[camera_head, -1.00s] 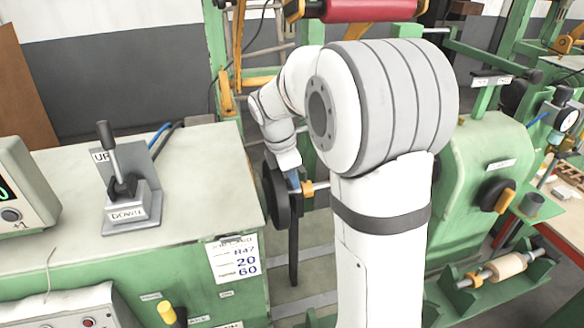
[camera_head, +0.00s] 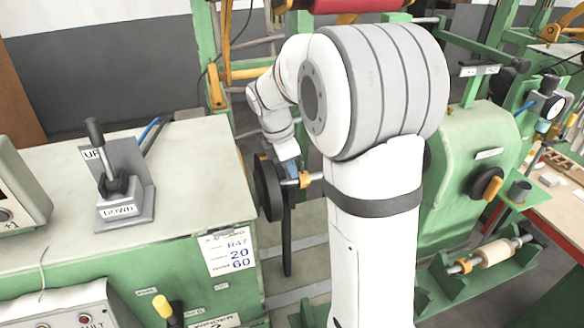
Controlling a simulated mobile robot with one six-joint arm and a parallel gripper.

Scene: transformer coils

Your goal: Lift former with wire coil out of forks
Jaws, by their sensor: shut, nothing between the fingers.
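My gripper (camera_head: 291,171) reaches down behind my raised arm to the winding shaft, beside a black disc (camera_head: 268,188) and an orange collar (camera_head: 305,180). Its small bluish fingers look shut, with nothing seen between them. My arm hides most of the shaft to the right of the collar, so I cannot tell whether a former with a coil is there. A pale, tan roller-like former (camera_head: 495,252) lies on a thin shaft with an orange collar (camera_head: 464,266), in a green cradle at lower right. Whether it carries wire is too small to tell.
At left, a green cabinet (camera_head: 190,190) carries a lever (camera_head: 102,160) on an UP/DOWN plate. A green machine housing (camera_head: 475,150) with a black and orange knob (camera_head: 487,184) stands at right. A red roll (camera_head: 345,4) is overhead. A worktable (camera_head: 556,205) is at far right.

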